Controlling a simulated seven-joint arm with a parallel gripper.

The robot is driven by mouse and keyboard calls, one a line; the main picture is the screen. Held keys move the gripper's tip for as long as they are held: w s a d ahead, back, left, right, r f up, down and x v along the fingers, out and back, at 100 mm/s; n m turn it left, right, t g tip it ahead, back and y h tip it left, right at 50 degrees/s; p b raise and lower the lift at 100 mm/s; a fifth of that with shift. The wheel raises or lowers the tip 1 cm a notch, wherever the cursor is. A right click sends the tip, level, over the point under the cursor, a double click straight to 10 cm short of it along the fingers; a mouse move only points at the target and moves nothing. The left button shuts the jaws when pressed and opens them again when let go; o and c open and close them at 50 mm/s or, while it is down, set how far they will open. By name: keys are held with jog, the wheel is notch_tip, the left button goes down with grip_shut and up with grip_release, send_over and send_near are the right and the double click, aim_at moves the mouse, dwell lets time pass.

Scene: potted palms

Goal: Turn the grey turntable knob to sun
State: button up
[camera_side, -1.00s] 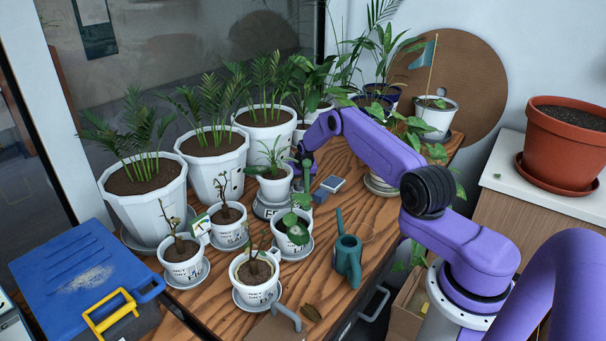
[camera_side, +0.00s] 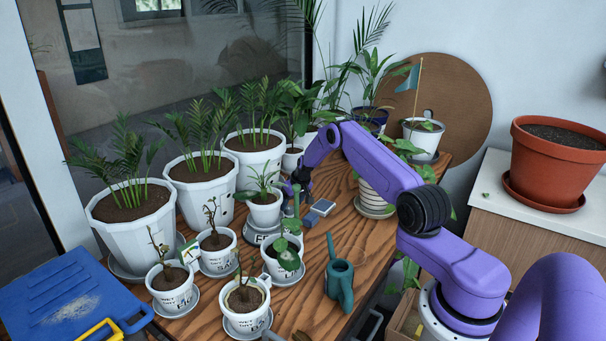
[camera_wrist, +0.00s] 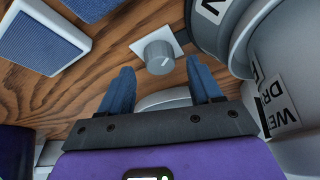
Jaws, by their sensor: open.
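The grey knob (camera_wrist: 158,57) stands on a small white square plate in the wrist view, beside a grey round base (camera_wrist: 208,22) with a partly visible lettered label. A short pale mark shows on the knob's top; I see no sun symbol. My gripper (camera_wrist: 160,74) is open, with its blue fingers apart on either side below the knob in the picture, holding nothing. In the side view my gripper (camera_side: 297,184) is low beside a small potted plant (camera_side: 264,212) on the grey turntable (camera_side: 256,237). The knob is hidden there.
Blue-topped blocks (camera_side: 322,207) lie right of my gripper. A teal watering can (camera_side: 340,281) stands towards the front. Small white pots (camera_side: 217,259) crowd the table's front left, with large palm pots (camera_side: 205,190) behind. Bare wood (camera_side: 315,255) shows around the can.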

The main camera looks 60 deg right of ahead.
jog(key=v, duration=1.5)
jog(key=shift+r, duration=0.2)
jog(key=w+f, duration=0.2)
jog(key=f, duration=0.3)
jog(key=w+f+n, duration=0.1)
jog(key=w+f, duration=0.1)
jog(key=f, duration=0.3)
jog(key=w+d+f+n, duration=0.1)
jog(key=w+f, duration=0.1)
jog(key=f, duration=0.4)
jog(key=shift+w, duration=0.35)
jog(key=c, duration=1)
